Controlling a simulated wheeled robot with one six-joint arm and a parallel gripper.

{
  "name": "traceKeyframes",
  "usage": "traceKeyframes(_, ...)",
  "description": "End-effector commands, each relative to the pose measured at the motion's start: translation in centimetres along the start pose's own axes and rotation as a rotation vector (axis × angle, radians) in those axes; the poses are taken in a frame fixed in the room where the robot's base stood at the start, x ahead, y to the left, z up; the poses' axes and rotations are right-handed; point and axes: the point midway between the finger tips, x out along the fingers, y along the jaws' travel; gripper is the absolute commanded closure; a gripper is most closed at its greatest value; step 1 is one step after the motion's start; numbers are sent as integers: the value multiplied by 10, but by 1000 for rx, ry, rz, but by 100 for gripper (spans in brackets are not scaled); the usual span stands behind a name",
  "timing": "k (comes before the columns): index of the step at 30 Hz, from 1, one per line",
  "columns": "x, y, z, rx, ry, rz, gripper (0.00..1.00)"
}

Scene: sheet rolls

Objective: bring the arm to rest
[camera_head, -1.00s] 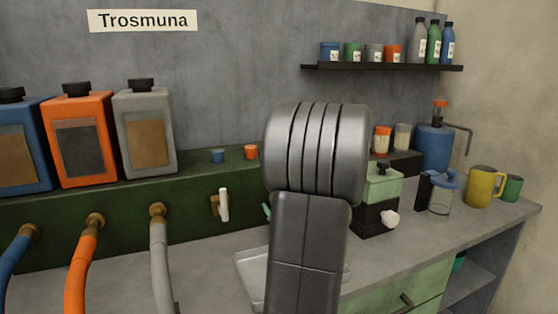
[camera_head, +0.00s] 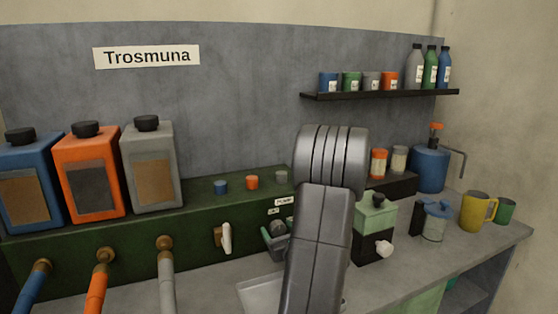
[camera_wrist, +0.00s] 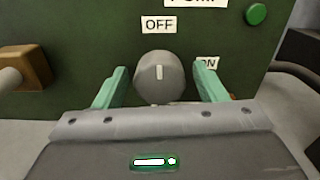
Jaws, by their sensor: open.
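My gripper (camera_wrist: 160,72) is open and empty in the wrist view, its two green fingers spread. A round grey knob (camera_wrist: 158,80) on the dark green panel (camera_wrist: 95,45) shows between the fingers, with a gap on each side. Most of the gripper is hidden by the arm there.
Blue, orange and grey canisters (camera_head: 152,165) stand on the panel's ledge at left, above hoses (camera_head: 166,285). A white-handled valve (camera_head: 226,238) is left of the knob. A green-and-black device (camera_head: 376,220), jar (camera_head: 435,222) and yellow mug (camera_head: 473,211) stand at right. A tray (camera_head: 258,295) lies below.

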Motion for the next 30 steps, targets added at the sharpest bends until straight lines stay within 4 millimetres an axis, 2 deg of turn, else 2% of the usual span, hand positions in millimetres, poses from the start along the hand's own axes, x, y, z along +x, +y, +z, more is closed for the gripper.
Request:
traceKeyframes(18,0,1,4,338,3,0,35)
traceKeyframes(30,0,1,1,455,0,0,35)
